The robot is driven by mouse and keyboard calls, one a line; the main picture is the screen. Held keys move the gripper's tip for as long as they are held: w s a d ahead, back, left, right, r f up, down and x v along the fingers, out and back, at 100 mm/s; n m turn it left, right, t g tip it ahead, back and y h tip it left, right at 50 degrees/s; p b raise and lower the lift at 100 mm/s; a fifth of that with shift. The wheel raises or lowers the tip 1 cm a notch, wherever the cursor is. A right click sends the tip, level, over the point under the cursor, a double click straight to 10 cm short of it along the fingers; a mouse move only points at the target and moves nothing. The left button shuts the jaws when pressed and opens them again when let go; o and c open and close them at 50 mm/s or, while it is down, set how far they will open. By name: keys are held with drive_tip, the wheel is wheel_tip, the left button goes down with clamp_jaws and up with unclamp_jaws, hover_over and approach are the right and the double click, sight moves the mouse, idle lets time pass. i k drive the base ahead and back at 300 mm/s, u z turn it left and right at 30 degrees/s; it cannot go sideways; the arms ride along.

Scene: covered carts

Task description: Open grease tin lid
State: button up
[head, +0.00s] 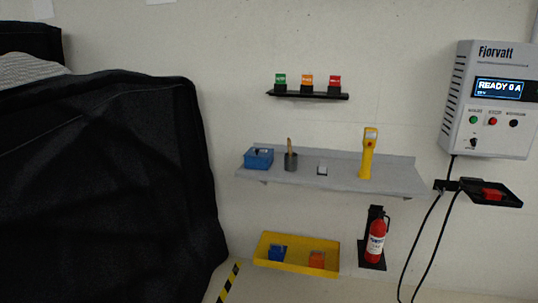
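No object in the head view is clearly readable as the grease tin. A grey wall shelf (340,180) holds several small items. A dark grey round pot (291,161) stands on its left part with a brown stick or brush handle upright in it; no lid is discernible on it. A blue box (259,158) sits at the shelf's left end; I cannot tell whether it has a lid. A small dark-and-white item (322,170) lies right of the pot. My gripper is out of view.
A yellow handheld device (368,155) stands on the shelf. Below are a yellow tray (270,260) and a red extinguisher (376,240). A wall charger (490,100) with hanging cables is at right. A black-covered cart (100,190) fills the left.

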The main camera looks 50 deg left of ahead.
sight(253, 152)
drive_tip(key=u, duration=2)
drive_tip(key=i, duration=2.6)
drive_tip(key=z, duration=0.1)
